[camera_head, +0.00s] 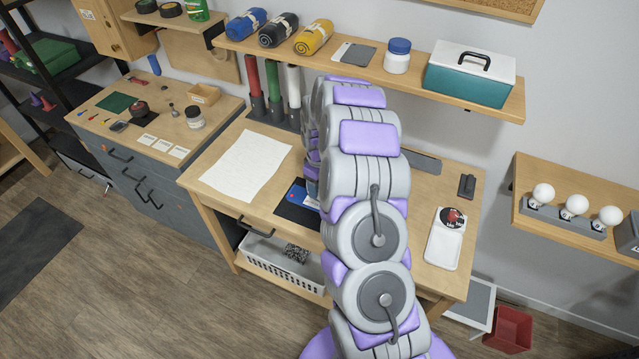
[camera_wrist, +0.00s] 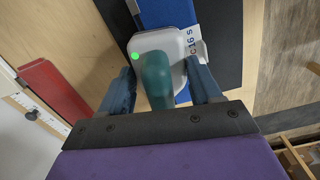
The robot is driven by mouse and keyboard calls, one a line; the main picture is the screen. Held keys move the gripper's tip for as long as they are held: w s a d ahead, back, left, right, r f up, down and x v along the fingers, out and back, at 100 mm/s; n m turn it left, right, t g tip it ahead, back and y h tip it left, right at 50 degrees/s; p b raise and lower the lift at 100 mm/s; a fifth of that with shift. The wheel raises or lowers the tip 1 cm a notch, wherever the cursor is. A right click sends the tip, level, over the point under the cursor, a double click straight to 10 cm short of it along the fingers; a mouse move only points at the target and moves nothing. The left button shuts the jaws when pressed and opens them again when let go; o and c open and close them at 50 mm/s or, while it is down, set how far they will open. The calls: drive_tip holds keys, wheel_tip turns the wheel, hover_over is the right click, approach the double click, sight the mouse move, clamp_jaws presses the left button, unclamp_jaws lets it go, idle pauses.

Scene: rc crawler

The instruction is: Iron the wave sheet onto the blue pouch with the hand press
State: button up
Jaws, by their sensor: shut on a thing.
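The hand press (camera_wrist: 154,80) has a teal handle, a pale grey base and a lit green light. My gripper (camera_wrist: 160,78) has dark blue fingers on both sides of the handle and is shut on it. In the wrist view, the press base overlaps the blue pouch (camera_wrist: 167,12), which lies on a dark mat (camera_wrist: 229,45). Whether the base touches the pouch cannot be told. In the head view, the pouch (camera_head: 303,195) shows left of my arm, which hides the press and gripper. I cannot make out the wave sheet.
A large white sheet (camera_head: 245,165) lies at the table's left. A white tray (camera_head: 444,247) with a round black-and-red piece (camera_head: 452,217) lies at the right, near a small dark block (camera_head: 467,186). Colored rolls stand behind. A shelf (camera_head: 430,88) overhangs the back.

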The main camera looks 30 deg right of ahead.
idle(0.4)
drive_tip(key=shift+r+p, duration=1.15)
drive_tip(key=shift+r, duration=2.85)
